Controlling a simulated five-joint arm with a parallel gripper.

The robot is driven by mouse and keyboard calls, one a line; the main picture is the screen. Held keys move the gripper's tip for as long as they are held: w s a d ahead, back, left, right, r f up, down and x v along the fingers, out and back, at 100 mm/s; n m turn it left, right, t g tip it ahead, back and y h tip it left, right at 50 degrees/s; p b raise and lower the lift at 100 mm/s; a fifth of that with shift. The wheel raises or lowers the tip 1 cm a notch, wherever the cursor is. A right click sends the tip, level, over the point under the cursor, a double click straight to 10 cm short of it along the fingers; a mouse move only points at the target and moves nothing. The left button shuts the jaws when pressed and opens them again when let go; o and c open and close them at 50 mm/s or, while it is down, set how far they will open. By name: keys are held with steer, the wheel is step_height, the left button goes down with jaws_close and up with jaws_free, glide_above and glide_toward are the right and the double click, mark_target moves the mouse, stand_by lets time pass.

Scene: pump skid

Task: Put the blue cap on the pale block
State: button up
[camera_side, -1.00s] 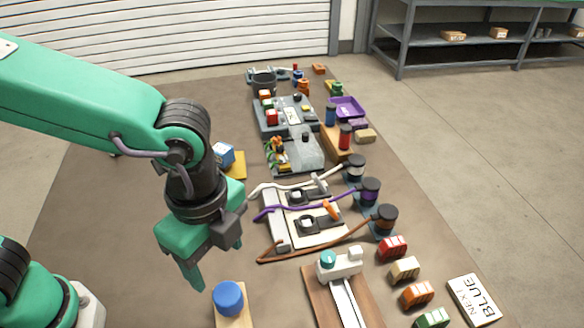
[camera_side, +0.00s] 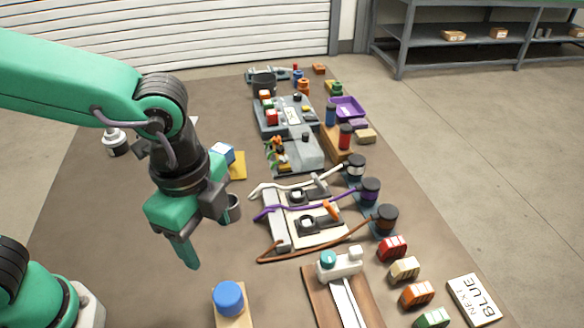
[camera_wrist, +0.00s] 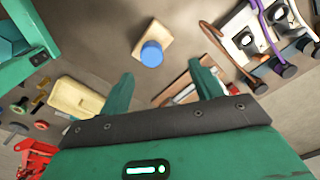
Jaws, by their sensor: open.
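The blue cap (camera_side: 228,298) sits upright on top of the pale block (camera_side: 237,322), near the front edge of the side view. In the wrist view the blue cap (camera_wrist: 151,54) covers part of the pale block (camera_wrist: 146,27). My gripper (camera_side: 187,262) is behind and left of the cap in the side view, above the table and apart from it. In the wrist view my gripper (camera_wrist: 162,72) has its two green fingers spread with nothing between them.
A wooden board with a white slide (camera_side: 340,265) stands right of the block. Coloured small blocks (camera_side: 392,249) and a "NEXT BLUE" card (camera_side: 473,299) lie farther right. Bare table lies left of the block.

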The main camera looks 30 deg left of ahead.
steer(key=a+r+n+t, duration=0.2)
steer(key=a+n, duration=0.6)
steer(key=a, duration=0.3)
steer(key=a+r+n+t, duration=0.2)
steer(key=a+n, duration=0.6)
steer(key=a, duration=0.4)
steer(key=shift+t, duration=0.6)
